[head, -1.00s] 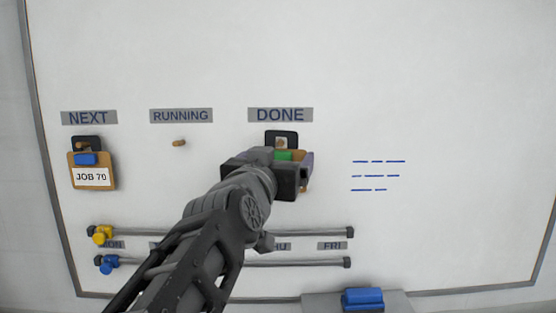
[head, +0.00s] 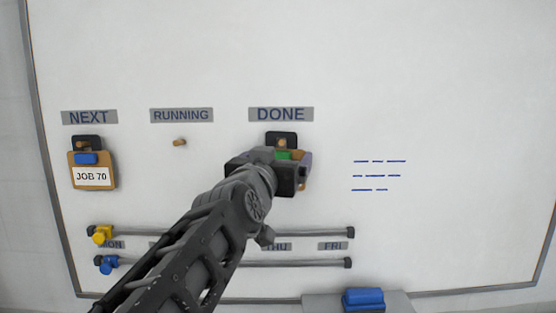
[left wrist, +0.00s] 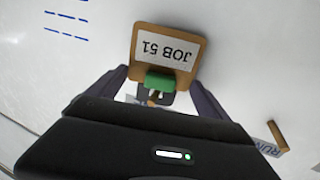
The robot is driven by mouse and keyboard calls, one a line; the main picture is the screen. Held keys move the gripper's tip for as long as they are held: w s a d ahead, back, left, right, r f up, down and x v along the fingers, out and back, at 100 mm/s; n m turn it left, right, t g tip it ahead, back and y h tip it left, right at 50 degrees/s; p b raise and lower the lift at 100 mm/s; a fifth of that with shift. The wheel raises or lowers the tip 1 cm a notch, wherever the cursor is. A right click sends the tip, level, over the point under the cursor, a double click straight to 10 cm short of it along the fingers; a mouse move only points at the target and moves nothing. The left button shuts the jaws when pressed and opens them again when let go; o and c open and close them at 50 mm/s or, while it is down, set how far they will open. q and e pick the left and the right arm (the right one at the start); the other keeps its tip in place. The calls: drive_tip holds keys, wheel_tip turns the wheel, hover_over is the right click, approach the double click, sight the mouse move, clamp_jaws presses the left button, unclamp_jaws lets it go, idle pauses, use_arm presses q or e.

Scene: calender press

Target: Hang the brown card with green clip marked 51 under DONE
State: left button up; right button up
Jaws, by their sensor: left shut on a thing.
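The brown card (left wrist: 172,43) reads JOB 51, upside down in the left wrist view. It has a green clip (left wrist: 160,82) and a black hanger loop, which shows in the head view (head: 270,138) just below the DONE label (head: 281,114). A wooden peg (head: 282,142) shows within the loop's opening; I cannot tell whether the loop bears on it. My left gripper (left wrist: 157,79) is shut on the card at its green clip, one finger on each side. In the head view the gripper (head: 288,168) hides most of the card. My right gripper is not in view.
The JOB 70 card (head: 92,177) with a blue clip hangs under NEXT (head: 89,117). The peg (head: 179,142) under RUNNING (head: 181,115) is bare. Two rails (head: 310,233) with yellow and blue sliders run below. A blue eraser-like block (head: 363,299) sits on a ledge at the bottom.

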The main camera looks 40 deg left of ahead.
use_arm(q)
drive_tip(key=o, duration=1.1)
drive_tip(key=b+v, duration=0.3)
drive_tip(key=v, duration=0.5)
drive_tip(key=shift+w, duration=0.1)
